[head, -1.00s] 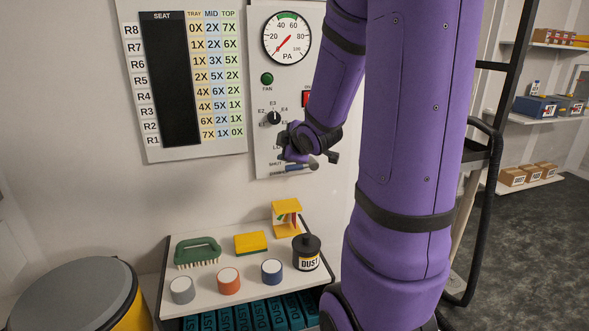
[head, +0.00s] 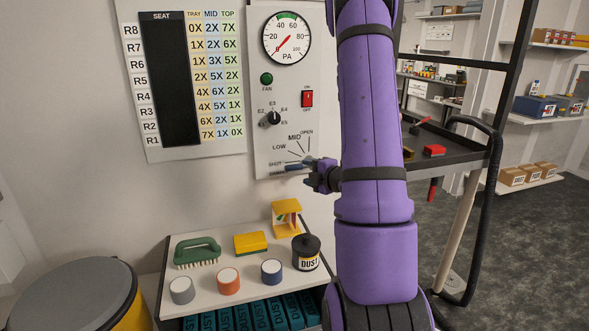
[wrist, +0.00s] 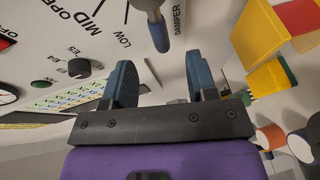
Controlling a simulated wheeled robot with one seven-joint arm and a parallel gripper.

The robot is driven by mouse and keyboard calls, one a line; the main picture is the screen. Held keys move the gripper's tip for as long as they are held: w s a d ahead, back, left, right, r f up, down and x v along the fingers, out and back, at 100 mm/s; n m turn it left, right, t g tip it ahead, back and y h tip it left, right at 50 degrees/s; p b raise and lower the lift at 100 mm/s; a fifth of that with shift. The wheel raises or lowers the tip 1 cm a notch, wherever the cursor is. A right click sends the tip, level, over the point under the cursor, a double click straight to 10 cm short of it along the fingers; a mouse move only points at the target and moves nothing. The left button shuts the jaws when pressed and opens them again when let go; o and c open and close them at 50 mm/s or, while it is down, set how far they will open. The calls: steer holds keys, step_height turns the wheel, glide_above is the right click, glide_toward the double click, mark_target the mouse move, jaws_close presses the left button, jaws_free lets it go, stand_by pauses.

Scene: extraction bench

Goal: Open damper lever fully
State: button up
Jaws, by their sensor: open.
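The damper lever (head: 294,168) is on the wall panel, its blue grip pointing left at the SHUT mark of the LOW, MID and OPEN scale. In the wrist view the lever's blue grip (wrist: 161,36) hangs from a grey part at the top edge. My gripper (wrist: 162,80) is open, its two blue fingers apart and empty. The grip lies ahead of the gap between them, apart from both fingers. In the head view my gripper (head: 314,168) is just right of the lever and partly covers its pivot end.
The panel (head: 262,100) also carries a pressure gauge (head: 287,37), a green fan lamp (head: 267,79), a selector knob (head: 274,117) and a red switch (head: 307,98). Below, a shelf (head: 215,272) holds a brush, a sponge, a dust pot and several round tubs.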

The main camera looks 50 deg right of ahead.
mark_target(297, 168)
steer(key=x, duration=0.7)
steer(key=shift+w+d, duration=0.1)
steer(key=shift+w, duration=0.15)
jaws_close()
